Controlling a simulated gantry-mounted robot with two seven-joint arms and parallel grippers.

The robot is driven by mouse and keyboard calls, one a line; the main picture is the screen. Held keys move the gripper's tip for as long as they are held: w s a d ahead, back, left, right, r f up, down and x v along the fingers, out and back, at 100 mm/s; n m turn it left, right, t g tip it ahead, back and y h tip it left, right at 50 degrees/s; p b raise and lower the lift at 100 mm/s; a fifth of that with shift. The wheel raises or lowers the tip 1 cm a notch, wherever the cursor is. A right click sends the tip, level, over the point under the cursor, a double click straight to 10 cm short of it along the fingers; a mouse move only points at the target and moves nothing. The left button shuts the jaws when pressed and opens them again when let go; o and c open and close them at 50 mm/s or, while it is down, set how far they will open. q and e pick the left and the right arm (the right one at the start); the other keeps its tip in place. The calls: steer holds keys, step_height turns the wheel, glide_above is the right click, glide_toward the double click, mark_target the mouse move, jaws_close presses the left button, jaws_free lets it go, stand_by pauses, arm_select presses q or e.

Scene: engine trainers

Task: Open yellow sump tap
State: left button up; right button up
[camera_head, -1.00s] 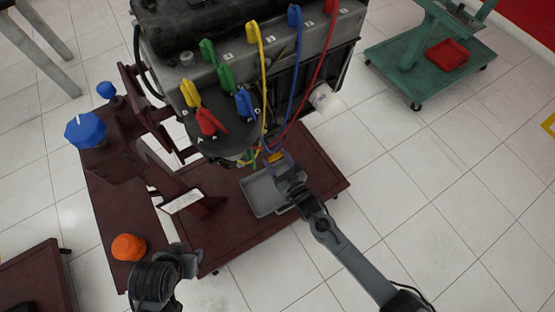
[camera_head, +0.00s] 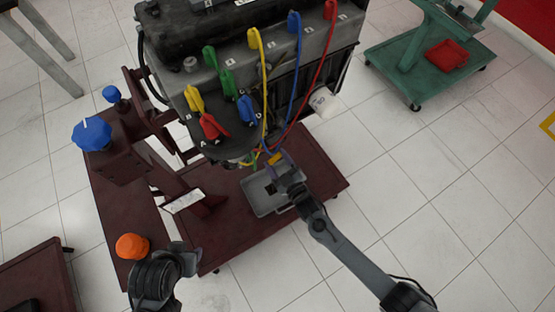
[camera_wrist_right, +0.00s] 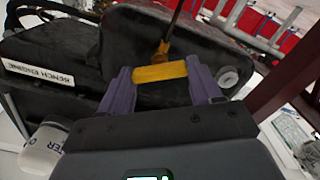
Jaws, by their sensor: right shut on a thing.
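The yellow sump tap (camera_wrist_right: 160,72) is a short yellow bar under the dark engine (camera_wrist_right: 75,45) in the right wrist view. My right gripper (camera_wrist_right: 158,80) has its purple fingers closed on the bar's two ends. In the head view the right gripper (camera_head: 278,163) is at the engine's lower front edge, with the yellow tap (camera_head: 275,158) partly hidden by it. A grey tray (camera_head: 260,207) lies below, with a dark patch inside it. My left gripper (camera_head: 185,255) is at the bottom left, away from the engine; its fingers are not clear.
The engine is on a dark red stand (camera_head: 315,185). A white filter (camera_head: 322,102) sticks out at the engine's right. Coloured cables hang down its front close to the right gripper. An orange cap (camera_head: 131,246) and a blue knob (camera_head: 92,133) are on the left.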

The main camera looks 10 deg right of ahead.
steer(key=n+p, duration=0.1)
steer(key=n, duration=0.5)
steer(key=n+p, duration=0.1)
steer(key=n, duration=0.4)
steer(key=shift+f+n, duration=0.1)
steer(key=shift+n, duration=0.3)
stand_by(0.3)
steer(key=o, duration=1.1)
steer(key=shift+c, duration=0.2)
steer(key=shift+s, duration=0.2)
